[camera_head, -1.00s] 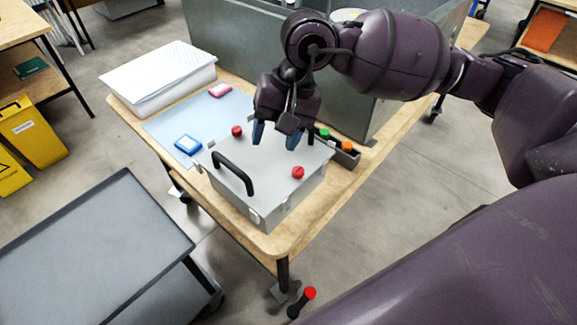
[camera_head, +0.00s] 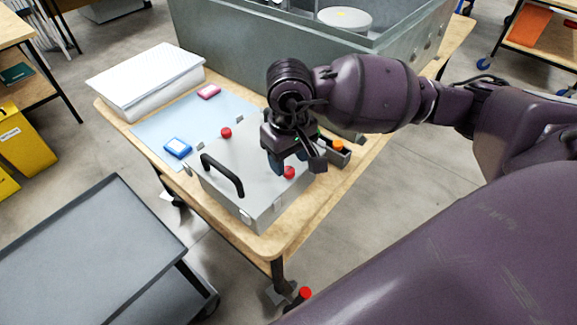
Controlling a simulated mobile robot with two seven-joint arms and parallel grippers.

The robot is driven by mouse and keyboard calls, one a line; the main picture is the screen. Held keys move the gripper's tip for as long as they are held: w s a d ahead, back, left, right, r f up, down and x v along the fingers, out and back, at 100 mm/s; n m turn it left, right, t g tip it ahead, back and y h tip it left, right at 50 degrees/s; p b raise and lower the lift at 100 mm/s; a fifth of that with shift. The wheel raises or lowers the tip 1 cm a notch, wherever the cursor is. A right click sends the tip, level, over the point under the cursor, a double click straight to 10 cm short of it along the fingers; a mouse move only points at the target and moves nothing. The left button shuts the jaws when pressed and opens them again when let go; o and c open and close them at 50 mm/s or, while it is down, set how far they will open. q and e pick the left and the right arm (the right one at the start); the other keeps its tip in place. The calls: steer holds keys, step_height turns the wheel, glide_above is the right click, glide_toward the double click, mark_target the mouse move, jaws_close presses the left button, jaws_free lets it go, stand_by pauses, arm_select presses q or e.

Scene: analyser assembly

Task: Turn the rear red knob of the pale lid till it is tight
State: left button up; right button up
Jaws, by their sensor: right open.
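The pale lid (camera_head: 251,145) forms the top of a grey box on the wooden table and has a black handle (camera_head: 222,174) along its left side. One red knob (camera_head: 226,132) stands clear at the lid's far left. Another red knob (camera_head: 289,172) is at the right, nearer side, partly hidden by my right gripper. My right gripper (camera_head: 294,167) is open, pointing down over this nearer knob. Its fingertips are close to the knob, one on each side; I cannot tell whether they touch it. My left gripper is out of view.
A small dark tray (camera_head: 340,155) with an orange piece lies right of the lid. Blue (camera_head: 178,148) and pink (camera_head: 209,92) items lie on a pale mat (camera_head: 150,132). A large grey housing (camera_head: 235,55) stands behind. A grey cart (camera_head: 95,240) is at lower left.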

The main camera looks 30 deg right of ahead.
mark_target(289, 170)
steer(key=shift+f, duration=1.6)
steer(key=c, duration=0.9)
steer(key=shift+c, duration=0.2)
